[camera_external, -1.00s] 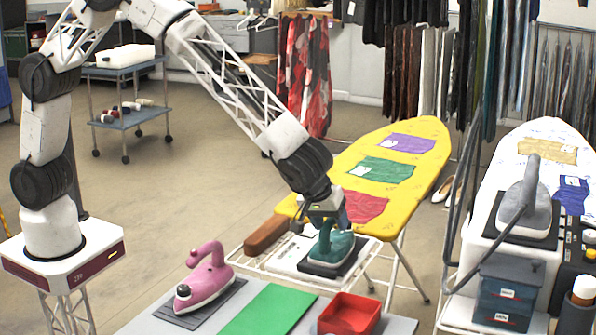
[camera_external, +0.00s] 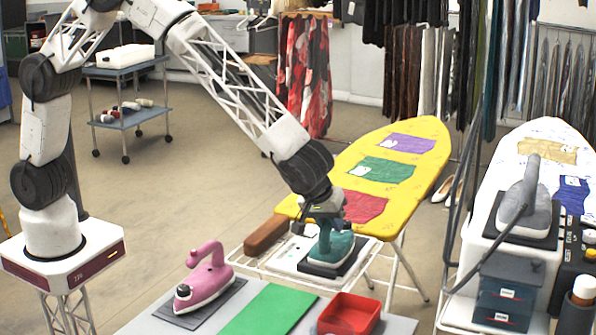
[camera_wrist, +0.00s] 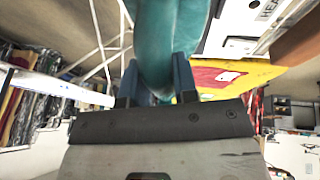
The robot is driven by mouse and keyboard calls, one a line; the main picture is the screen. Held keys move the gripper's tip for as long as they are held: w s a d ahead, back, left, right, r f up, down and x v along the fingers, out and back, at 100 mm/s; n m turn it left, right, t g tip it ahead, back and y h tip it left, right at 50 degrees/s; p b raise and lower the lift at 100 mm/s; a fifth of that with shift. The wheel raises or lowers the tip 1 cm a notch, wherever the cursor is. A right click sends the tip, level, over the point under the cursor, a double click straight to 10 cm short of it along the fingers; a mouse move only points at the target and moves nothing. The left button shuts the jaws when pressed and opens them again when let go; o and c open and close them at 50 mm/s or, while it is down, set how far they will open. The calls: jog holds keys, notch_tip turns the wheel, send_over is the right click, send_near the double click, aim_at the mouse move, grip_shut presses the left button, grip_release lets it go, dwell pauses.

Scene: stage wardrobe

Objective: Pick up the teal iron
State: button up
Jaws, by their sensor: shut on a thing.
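The teal iron (camera_external: 334,249) sits on a dark rest pad (camera_external: 318,270) on the white rack at the end of the yellow ironing board. My gripper (camera_external: 325,222) is above it and shut on its upper part, the handle. In the wrist view the teal iron (camera_wrist: 168,45) fills the top middle, and the two blue fingers of my gripper (camera_wrist: 157,82) stand on either side of it. I cannot see a gap between the iron and its pad. The lower part of the handle is partly hidden by the gripper.
A pink iron (camera_external: 205,277) stands on a grey pad on the front table. Beside it are a green mat (camera_external: 264,309) and a red tray (camera_external: 350,313). A brown wooden block (camera_external: 266,235) lies left of the teal iron. A grey iron (camera_external: 530,200) stands at right.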

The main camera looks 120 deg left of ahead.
jog(key=shift+r, duration=0.2)
grip_shut()
jog(key=shift+r, duration=1.55)
jog(key=shift+s+r, duration=0.1)
jog(key=shift+s, duration=0.2)
jog(key=s+d+r, duration=0.1)
jog(key=s+d, duration=0.2)
jog(key=s, duration=1.2)
jog(key=shift+r, duration=0.2)
